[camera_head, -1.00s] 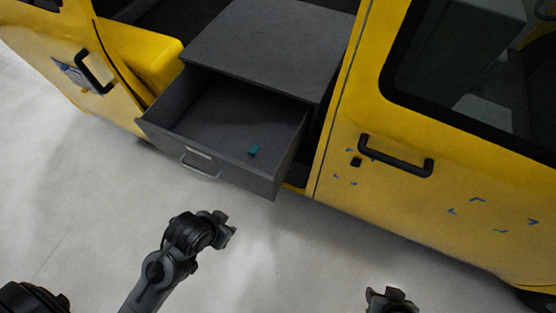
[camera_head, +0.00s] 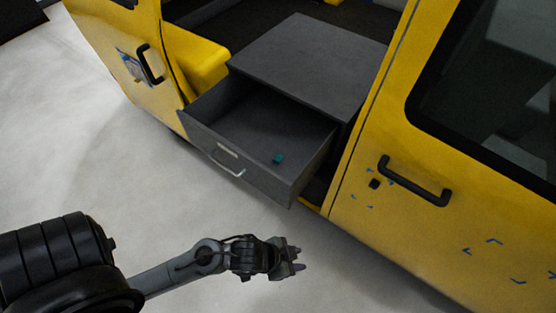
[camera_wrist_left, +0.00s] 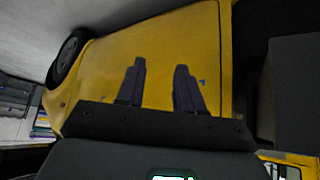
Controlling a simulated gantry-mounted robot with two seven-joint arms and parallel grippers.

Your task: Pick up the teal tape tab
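The teal tape tab (camera_head: 278,159) is a small teal piece lying on the floor of the open grey drawer (camera_head: 245,122), near its front right corner in the head view. My left gripper (camera_head: 300,260) is in front of the drawer, below and to the right of the tab in the picture, and apart from it. In the left wrist view its two fingers (camera_wrist_left: 160,85) stand apart with nothing between them, facing a yellow panel. The tab does not show in the wrist view. My right gripper is out of view.
The drawer has upright walls and a front handle (camera_head: 229,163). A grey cabinet top (camera_head: 310,65) covers its back. The yellow vehicle door (camera_head: 450,220) with a black handle (camera_head: 415,182) stands right of it. The pale floor (camera_head: 190,210) in front is clear.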

